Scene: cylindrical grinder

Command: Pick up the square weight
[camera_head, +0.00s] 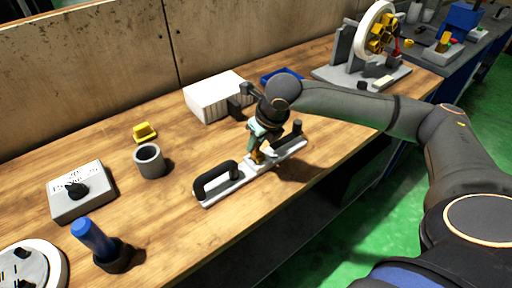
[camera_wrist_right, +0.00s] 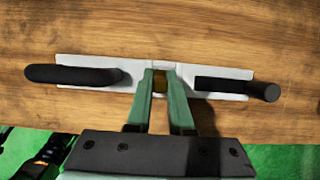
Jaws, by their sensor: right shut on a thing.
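My right gripper (camera_head: 259,149) points down over the middle of a pale bar (camera_head: 229,184) with a black handle at one end and a black post at the other. Its green fingers (camera_wrist_right: 160,78) are shut on a small brass-coloured piece, which I take to be the square weight (camera_wrist_right: 160,85). A bit of the weight (camera_head: 257,157) shows between the fingers in the head view. The fingers hide most of it. I cannot tell if it still touches the bar. My left gripper is not in view.
A grey cup (camera_head: 150,162), a yellow block (camera_head: 145,131), a switch box (camera_head: 80,192) and a blue-handled tool (camera_head: 93,238) stand to the left. A white ribbed box (camera_head: 215,97) and a blue tray (camera_head: 280,75) lie behind. A wheeled machine (camera_head: 372,45) stands back right.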

